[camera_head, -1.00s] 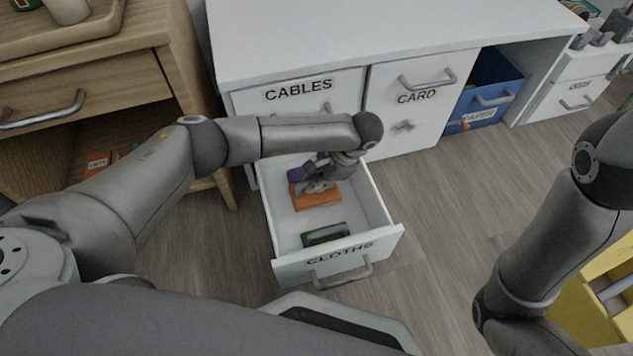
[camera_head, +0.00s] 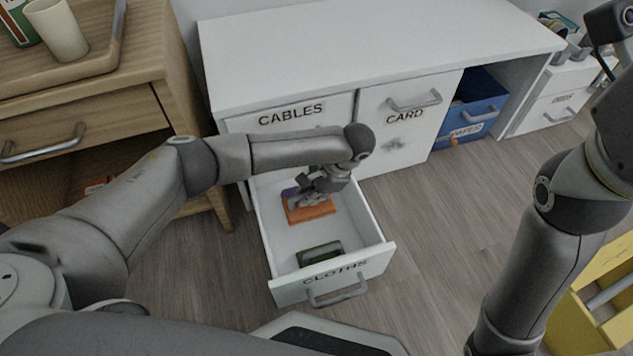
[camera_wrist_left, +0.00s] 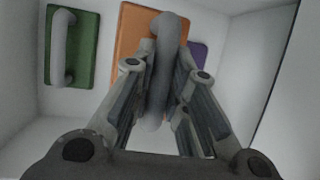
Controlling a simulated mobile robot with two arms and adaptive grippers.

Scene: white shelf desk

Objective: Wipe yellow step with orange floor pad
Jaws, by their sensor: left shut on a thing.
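The orange floor pad (camera_head: 318,211) lies in the open drawer labelled CLOTHS. It also shows in the left wrist view (camera_wrist_left: 133,22), with a grey handle (camera_wrist_left: 165,40) on its top. My left gripper (camera_head: 304,198) reaches down into the drawer over the pad. In the left wrist view its fingers (camera_wrist_left: 158,95) stand on both sides of the handle and are shut on it. The yellow step (camera_head: 590,310) stands on the floor at the lower right, partly cut off by the frame edge. My right arm shows at the right, but its gripper is out of view.
A green pad (camera_head: 320,254) with a grey handle lies near the drawer (camera_head: 376,262) front. A purple item (camera_head: 289,192) is behind the orange pad. Drawer walls surround the left gripper. The wooden cabinet (camera_head: 190,110) stands at left. The floor between drawer and step is mostly clear.

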